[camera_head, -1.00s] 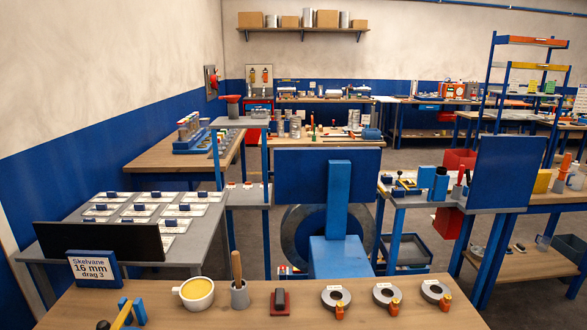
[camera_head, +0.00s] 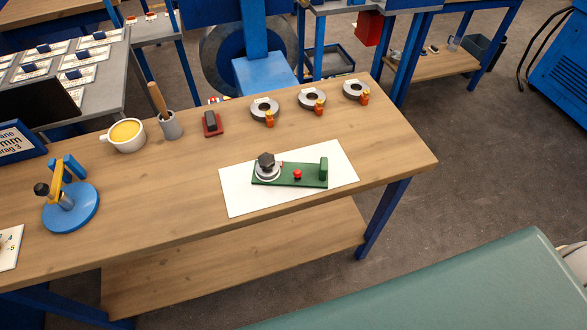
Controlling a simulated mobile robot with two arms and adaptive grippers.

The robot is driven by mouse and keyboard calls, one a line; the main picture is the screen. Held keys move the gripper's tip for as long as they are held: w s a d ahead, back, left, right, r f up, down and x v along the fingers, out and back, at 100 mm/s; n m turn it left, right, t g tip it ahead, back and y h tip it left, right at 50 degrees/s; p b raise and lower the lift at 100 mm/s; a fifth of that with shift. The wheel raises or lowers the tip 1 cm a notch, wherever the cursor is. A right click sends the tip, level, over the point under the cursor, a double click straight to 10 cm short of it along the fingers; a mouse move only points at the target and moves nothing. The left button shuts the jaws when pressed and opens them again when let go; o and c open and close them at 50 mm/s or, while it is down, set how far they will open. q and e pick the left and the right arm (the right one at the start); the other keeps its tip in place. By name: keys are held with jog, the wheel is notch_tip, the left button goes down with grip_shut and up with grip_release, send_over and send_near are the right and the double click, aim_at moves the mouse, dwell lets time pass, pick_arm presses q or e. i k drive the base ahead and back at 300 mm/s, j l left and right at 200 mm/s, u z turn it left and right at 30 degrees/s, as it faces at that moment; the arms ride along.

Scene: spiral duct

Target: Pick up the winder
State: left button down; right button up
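No part is marked as the winder, and I cannot tell for sure which one it is. A green board device (camera_head: 310,174) lies on a white sheet (camera_head: 240,199) on the wooden bench. It has a dark knob (camera_head: 266,160) on a pale disc at its left, a small red knob (camera_head: 298,174) and a green upright at its right end. To the left stands a tool with a round blue base (camera_head: 82,212), a yellow arm and a black knob. Neither of my grippers is in view.
The wooden bench (camera_head: 190,200) also carries a cup of yellow stuff (camera_head: 125,135), a grey pot with a wooden handle (camera_head: 171,127), a red-and-dark block (camera_head: 212,122) and grey rings (camera_head: 264,108) with orange parts. Bench wood around the white sheet is clear.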

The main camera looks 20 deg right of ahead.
aim_at(314, 175)
jog(key=k+j+z, duration=0.1)
jog(key=z, duration=0.3)
jog(key=k+j+z, duration=0.1)
jog(key=z, duration=0.3)
jog(key=k+z, duration=0.25)
jog(key=z, duration=0.15)
jog(key=k+z, duration=0.15)
jog(key=z, duration=0.25)
